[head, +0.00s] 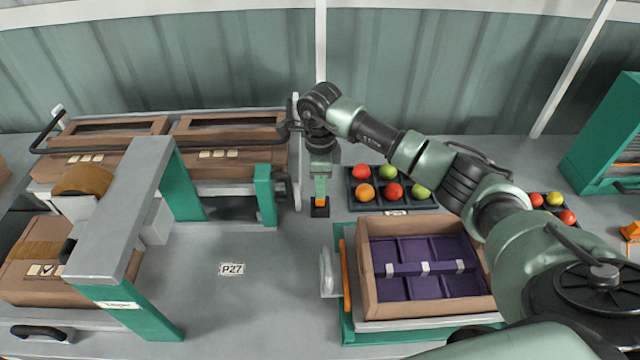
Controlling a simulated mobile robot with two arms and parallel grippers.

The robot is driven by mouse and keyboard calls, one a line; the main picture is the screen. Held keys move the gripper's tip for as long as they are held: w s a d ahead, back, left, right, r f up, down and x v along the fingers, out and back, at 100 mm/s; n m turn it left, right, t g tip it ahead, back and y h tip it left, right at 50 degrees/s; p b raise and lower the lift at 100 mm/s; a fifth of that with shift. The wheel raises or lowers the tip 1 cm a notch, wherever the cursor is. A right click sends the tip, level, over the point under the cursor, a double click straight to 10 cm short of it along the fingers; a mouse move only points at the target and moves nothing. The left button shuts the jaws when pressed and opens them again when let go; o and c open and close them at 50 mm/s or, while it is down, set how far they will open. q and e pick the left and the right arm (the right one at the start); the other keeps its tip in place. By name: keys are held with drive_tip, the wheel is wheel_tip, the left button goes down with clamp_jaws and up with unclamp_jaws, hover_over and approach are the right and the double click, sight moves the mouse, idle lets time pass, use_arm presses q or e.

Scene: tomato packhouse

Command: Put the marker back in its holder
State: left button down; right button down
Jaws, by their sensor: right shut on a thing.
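My right arm reaches in from the right, and its gripper (320,188) points down at the middle of the bench. The gripper is shut on the marker (320,202), of which only a small orange part shows below the fingers. The small black holder (319,212) is directly below the gripper. The marker's lower end meets the holder in the picture; I cannot tell how deep it sits in it. The gripper hides the marker's upper part. My left gripper is not in view.
A tray of tomatoes (353,202) stands just right of the holder. An open carton (367,285) with purple dividers is nearer, on a green stand. A grey and green taping frame (125,215) and cartons are at the left. The bench around the P27 label (231,269) is clear.

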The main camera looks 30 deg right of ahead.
drive_tip(key=shift+f+b, duration=0.3)
drive_tip(key=shift+f, duration=0.1)
drive_tip(key=c, duration=1.2)
unclamp_jaws()
drive_tip(key=c, duration=0.3)
drive_tip(key=shift+c, duration=0.2)
drive_tip(key=shift+r+p, duration=2.05)
drive_tip(key=shift+r, duration=1.5)
